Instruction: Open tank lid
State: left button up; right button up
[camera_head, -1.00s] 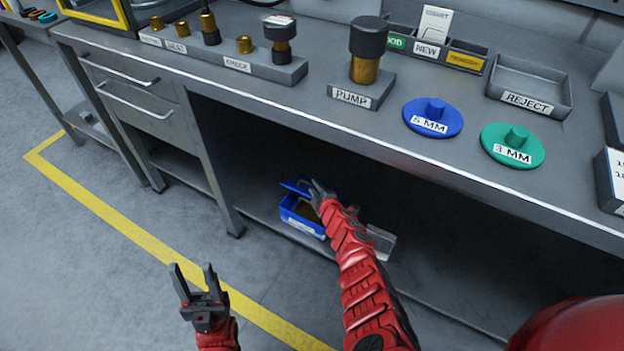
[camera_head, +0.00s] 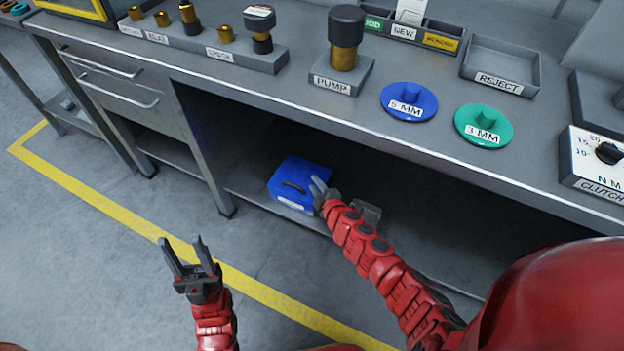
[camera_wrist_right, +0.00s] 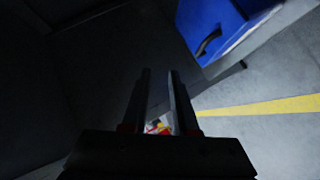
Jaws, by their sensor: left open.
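A blue box (camera_head: 301,180) stands on the low shelf under the bench. Its blue top has a dark handle (camera_head: 293,187) and looks closed. The box and handle also show at the upper right of the right wrist view (camera_wrist_right: 208,43). My right gripper (camera_head: 318,187) is at the box's right side in the head view; whether it touches is unclear. Its two fingers stand apart in the wrist view (camera_wrist_right: 160,90), with nothing visibly clamped. My left gripper (camera_head: 184,262) is open and empty, in front of the bench over the floor.
A small grey tray (camera_head: 367,213) sits on the shelf right of the box, partly behind my right arm. Small red, yellow and white items (camera_wrist_right: 158,127) show beyond the right fingers. The bench top's front edge (camera_head: 330,120) overhangs the shelf. Open floor lies left.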

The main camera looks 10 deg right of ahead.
jog(key=shift+s, duration=0.3)
dwell(0.4)
